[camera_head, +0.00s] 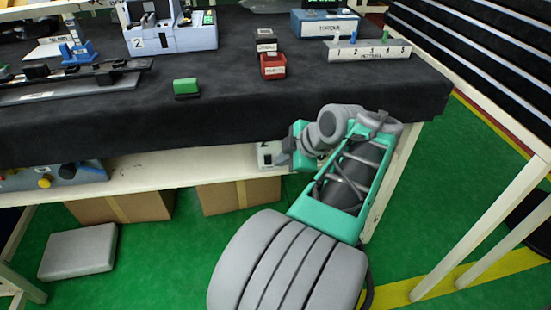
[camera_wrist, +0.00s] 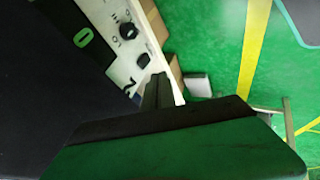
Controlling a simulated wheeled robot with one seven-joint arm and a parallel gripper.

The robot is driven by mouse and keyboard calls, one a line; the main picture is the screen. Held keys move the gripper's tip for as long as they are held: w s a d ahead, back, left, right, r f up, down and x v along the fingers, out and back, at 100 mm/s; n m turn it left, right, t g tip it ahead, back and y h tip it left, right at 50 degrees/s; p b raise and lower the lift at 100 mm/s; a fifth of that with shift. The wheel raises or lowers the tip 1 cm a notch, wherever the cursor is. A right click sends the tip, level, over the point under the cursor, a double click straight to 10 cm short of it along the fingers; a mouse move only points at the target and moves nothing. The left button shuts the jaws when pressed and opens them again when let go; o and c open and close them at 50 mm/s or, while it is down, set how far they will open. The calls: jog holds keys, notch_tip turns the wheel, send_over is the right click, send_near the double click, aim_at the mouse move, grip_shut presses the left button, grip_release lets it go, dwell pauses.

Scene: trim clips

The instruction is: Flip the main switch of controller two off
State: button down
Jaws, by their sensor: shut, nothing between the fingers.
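My gripper (camera_head: 290,147) is below the table's front edge, at the right end of the lower shelf, beside a white box (camera_head: 266,154) that is partly hidden by it. In the wrist view my gripper's dark fingers (camera_wrist: 158,88) are together and empty, in front of a white panel (camera_wrist: 112,60). Another pale blue unit marked 2 (camera_head: 180,40) stands on the table.
The black-covered table (camera_head: 225,120) overhangs the shelf (camera_head: 165,168). A red box (camera_head: 272,70) and a green block (camera_head: 186,87) sit on it. Another unit with knobs (camera_head: 55,176) is at the shelf's left. Cardboard boxes (camera_head: 238,195) stand below; a white table leg is close right.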

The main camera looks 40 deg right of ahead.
jog(key=p+v, duration=0.1)
jog(key=v, duration=0.4)
jog(key=shift+r, duration=0.15)
jog(key=shift+w, duration=0.15)
jog(key=w+a+f+m+g+y, duration=0.1)
jog(key=w+a+f+m, duration=0.1)
jog(key=w+a, duration=0.4)
jog(key=s+a+f+m+g, duration=0.2)
jog(key=a+f+m, duration=0.2)
jog(key=a, duration=0.6)
jog(key=s+a+f+m+g+h, duration=0.1)
jog(key=s+a+f+m+g, duration=0.1)
jog(key=a, duration=0.8)
jog(key=shift+s+a+f+m, duration=0.25)
jog(key=shift+s+f+m, duration=0.35)
jog(key=shift+f+m, duration=0.4)
jog(key=shift+r, duration=0.1)
